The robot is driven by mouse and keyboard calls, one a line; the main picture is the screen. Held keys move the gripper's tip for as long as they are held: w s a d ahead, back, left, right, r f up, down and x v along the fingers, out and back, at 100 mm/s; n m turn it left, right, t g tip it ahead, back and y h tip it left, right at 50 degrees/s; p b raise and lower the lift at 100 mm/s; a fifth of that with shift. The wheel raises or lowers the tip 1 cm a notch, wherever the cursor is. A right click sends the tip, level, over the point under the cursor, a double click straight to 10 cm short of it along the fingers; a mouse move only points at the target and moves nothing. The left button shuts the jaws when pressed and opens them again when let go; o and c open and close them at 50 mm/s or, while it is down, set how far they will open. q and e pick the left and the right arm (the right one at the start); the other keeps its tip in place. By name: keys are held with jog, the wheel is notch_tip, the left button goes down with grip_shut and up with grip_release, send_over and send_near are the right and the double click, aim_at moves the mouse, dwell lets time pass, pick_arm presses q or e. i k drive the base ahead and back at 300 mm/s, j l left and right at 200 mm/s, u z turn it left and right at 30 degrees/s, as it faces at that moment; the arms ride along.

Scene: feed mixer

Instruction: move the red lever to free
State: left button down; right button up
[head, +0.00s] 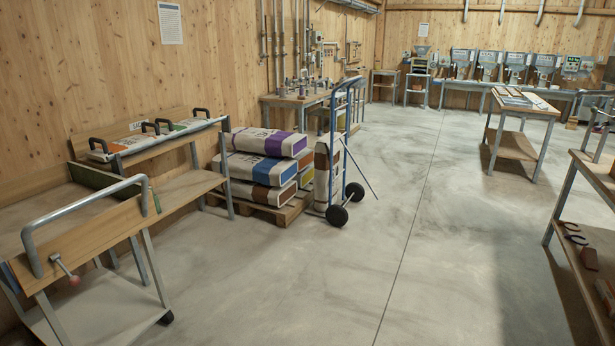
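A small lever with a red knob (74,280) is on the wooden end panel (95,240) of a cart at the lower left. Its thin metal stem runs up and left from the knob to a pivot on the panel, just under the grey push handle (85,205). No markings for its positions can be read from here. Neither of my grippers shows in the head view.
The cart's wheeled frame (150,262) stands beside a wooden bench. A pallet (262,212) of stacked sacks and a blue hand truck (336,150) stand beyond. A shelf table (598,165) is at the right. The middle concrete floor (330,280) is clear.

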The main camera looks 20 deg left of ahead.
aim_at(74, 281)
jog(key=i+j+u, duration=0.1)
jog(key=i+u, duration=0.8)
jog(key=i+l+u, duration=0.2)
jog(key=u, duration=0.25)
jog(key=i+j+u, duration=0.15)
jog(key=i+u, duration=0.75)
jog(key=i+j, duration=0.2)
jog(key=i, duration=0.15)
